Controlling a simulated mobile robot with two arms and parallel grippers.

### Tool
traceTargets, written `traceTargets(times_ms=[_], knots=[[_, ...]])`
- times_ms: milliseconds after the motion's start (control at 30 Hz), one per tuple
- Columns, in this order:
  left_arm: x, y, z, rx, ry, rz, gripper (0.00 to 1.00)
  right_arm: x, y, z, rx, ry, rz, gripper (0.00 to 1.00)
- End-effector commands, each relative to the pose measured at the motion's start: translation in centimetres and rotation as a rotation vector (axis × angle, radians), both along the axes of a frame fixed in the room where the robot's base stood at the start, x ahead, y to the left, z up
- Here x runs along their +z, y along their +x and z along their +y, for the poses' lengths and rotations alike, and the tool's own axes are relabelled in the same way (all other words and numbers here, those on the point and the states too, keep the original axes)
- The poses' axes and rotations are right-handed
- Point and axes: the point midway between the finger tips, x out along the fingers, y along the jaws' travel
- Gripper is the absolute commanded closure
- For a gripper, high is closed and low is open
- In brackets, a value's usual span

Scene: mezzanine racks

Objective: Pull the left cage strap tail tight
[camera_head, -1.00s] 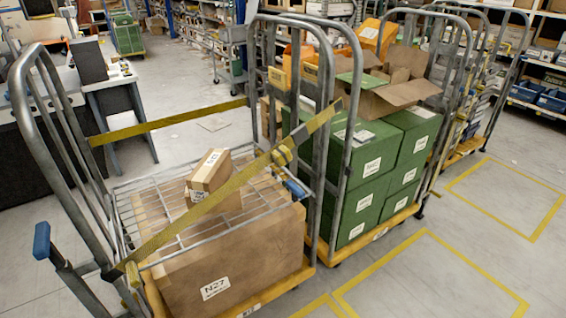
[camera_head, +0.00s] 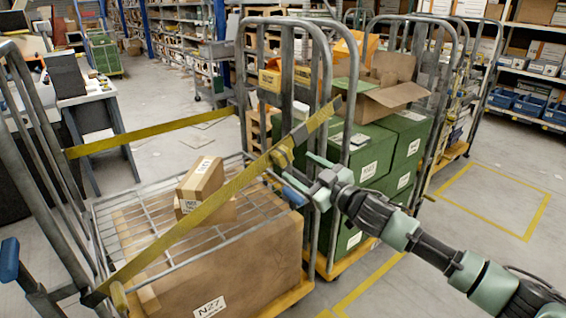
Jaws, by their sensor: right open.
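The left cage (camera_head: 10,90) has a yellow strap (camera_head: 205,210) running slantwise across its front, from its lower left upright to its right upright. The strap's upper end (camera_head: 331,104) sticks out past that upright; I cannot clearly tell which part is the loose tail. My right gripper (camera_head: 302,174) is open, its fingers pointing left just right of the buckle. I see nothing between its fingers, and contact with the strap cannot be told. My left gripper is out of view.
The left cage holds a large N27 carton (camera_head: 225,290), a wire shelf (camera_head: 130,218) and small cartons (camera_head: 202,178). A second strap (camera_head: 150,134) crosses its back. A cage of green boxes (camera_head: 374,150) stands close on the right. Floor at right (camera_head: 490,200) is clear.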

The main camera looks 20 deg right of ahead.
Motion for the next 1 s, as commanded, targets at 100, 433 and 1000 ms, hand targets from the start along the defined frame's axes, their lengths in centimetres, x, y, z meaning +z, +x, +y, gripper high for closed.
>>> traceTargets(times_ms=[100,433,1000], knots=[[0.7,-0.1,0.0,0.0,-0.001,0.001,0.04,0.4,1.9,0.7,-0.001,0.001,-0.001,0.33],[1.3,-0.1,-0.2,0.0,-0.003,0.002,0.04,0.1,5.9,2.1,-0.001,0.002,0.001,0.33],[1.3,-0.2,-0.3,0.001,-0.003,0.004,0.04,-0.1,6.4,2.3,-0.002,-0.001,0.001,0.88]])
